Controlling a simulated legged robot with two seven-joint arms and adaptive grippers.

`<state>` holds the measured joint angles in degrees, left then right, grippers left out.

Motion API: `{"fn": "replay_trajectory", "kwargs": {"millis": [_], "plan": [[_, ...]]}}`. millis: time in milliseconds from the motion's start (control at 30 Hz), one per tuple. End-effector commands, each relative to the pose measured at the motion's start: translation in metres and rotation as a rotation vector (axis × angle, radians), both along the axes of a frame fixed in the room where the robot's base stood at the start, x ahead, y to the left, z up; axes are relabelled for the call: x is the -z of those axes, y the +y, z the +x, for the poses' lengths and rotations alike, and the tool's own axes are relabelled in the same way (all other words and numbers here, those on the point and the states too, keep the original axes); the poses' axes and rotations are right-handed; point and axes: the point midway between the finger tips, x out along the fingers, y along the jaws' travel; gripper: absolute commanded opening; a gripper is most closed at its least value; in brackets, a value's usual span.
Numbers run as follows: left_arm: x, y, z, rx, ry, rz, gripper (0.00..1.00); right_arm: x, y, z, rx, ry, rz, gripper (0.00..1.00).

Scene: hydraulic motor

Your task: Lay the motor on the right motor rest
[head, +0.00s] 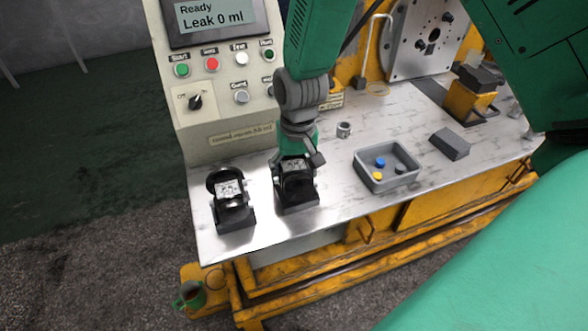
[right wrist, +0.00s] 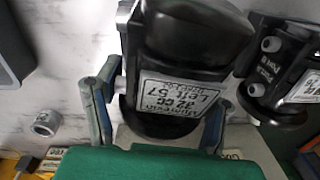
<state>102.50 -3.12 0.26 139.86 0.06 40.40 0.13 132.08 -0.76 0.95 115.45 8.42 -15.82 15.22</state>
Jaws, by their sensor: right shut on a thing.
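A black motor (head: 297,179) with a pale label is at the right one of two dark block rests (head: 298,204) near the table's front left. My right gripper (head: 297,167) comes down on it from above, one finger on each side. In the right wrist view the same motor (right wrist: 185,60) lies between the fingers of my gripper (right wrist: 164,95), which is shut on it. I cannot tell whether the motor bears on the rest. A second black motor (head: 229,188) lies on the left rest (head: 236,220). It shows at the right edge in the right wrist view (right wrist: 285,85). My left gripper is not in view.
A control panel (head: 225,110) reading "Leak 0 ml" stands behind the rests. A small metal ring (head: 344,130), a grey tray (head: 370,183) with coloured caps and a dark block (head: 450,145) are to the right. The table's front edge is close to the rests.

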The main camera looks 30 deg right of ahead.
Motion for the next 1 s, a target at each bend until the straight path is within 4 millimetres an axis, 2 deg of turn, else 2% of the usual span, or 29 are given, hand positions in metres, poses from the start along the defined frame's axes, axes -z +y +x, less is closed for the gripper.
{"fn": "replay_trajectory", "kwargs": {"millis": [1000], "plan": [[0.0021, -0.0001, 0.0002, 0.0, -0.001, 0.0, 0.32, 0.0137, -0.0073, 0.0004, 0.003, 0.005, 0.001, 0.12]]}}
